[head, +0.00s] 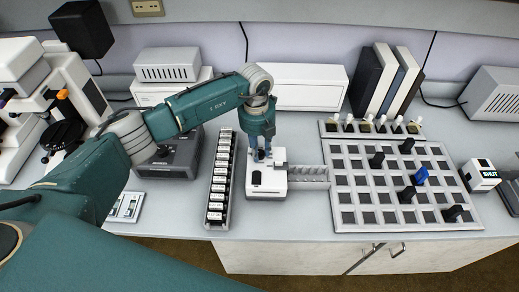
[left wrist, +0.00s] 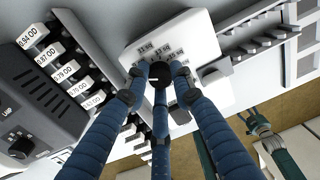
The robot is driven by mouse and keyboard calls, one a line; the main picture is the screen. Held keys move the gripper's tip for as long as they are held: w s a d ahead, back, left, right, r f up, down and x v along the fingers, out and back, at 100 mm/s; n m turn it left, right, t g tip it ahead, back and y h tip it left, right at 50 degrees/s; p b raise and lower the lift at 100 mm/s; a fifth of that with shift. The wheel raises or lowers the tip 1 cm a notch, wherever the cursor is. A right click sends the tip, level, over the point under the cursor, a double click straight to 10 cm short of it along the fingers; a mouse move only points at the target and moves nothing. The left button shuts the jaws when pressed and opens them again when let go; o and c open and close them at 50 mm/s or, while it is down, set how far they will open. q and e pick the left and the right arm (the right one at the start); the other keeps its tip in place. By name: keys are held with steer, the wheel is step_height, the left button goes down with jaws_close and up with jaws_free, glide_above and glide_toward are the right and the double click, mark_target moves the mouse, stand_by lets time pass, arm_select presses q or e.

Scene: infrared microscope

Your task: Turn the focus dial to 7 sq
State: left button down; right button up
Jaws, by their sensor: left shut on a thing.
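The white focus unit (head: 268,181) stands on the bench in the middle of the head view, with a dark slot on its front. In the left wrist view its white top (left wrist: 205,42) carries several small printed "sq" labels, too small to read surely. The dark round dial (left wrist: 160,73) sits among them. My left gripper (head: 262,154) reaches down onto the unit from above. In the left wrist view its blue fingers (left wrist: 160,68) are closed around the dial. The fingers hide part of the dial and some labels, so I cannot tell its setting.
A rack of labelled OD filters (head: 218,190) stands close left of the unit. A grey rail (head: 310,174) extends right toward a gridded tray (head: 348,198) with black pieces and a blue one. A dark grey box with a knob (head: 177,160) stands at left.

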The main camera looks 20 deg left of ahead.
arm_select(q)
steer(key=shift+s+n, duration=0.1)
steer(key=shift+n, duration=0.2)
steer(key=c, duration=1.5)
jaws_free()
steer(key=shift+o, duration=0.2)
step_height(320, 180, up, 12)
steer(key=shift+a, duration=0.3)
steer(key=shift+s, duration=0.1)
